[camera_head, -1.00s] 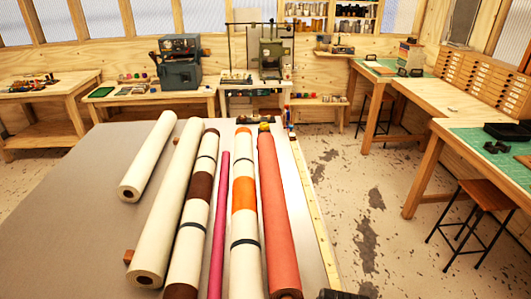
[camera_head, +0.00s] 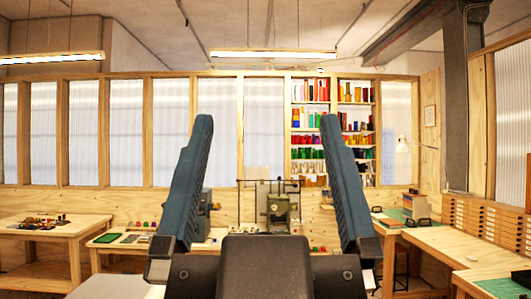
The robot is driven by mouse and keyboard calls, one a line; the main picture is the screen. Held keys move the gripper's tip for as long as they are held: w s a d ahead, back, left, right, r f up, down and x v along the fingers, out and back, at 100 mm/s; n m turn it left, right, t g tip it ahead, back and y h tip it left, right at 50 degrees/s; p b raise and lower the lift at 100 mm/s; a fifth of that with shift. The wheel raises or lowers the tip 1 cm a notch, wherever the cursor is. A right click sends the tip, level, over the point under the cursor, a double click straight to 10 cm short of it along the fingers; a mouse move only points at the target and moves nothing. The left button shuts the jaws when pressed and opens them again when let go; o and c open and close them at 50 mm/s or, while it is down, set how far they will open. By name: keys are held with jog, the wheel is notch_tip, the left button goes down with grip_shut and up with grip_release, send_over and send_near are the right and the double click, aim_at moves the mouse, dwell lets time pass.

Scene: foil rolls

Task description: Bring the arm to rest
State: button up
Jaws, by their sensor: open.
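My gripper (camera_head: 263,130) rises in the lower middle of the head view. Its two dark blue-grey fingers point up and stand wide apart. It is open, with nothing between the fingers. Behind the gap I see the windowed wall and a green-grey machine (camera_head: 278,208). Only a small pale corner of the grey table (camera_head: 110,288) shows at the lower left.
A workbench (camera_head: 50,235) with tools stands at the left. Shelves of coloured spools (camera_head: 310,117) are on the back wall. A wooden bench (camera_head: 440,255) with drawers (camera_head: 490,222) runs along the right. Lamps hang from the ceiling.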

notch_tip(320, 180, down, 10)
jog(key=b, duration=1)
jog(key=shift+f, duration=0.2)
jog(key=shift+w, duration=0.1)
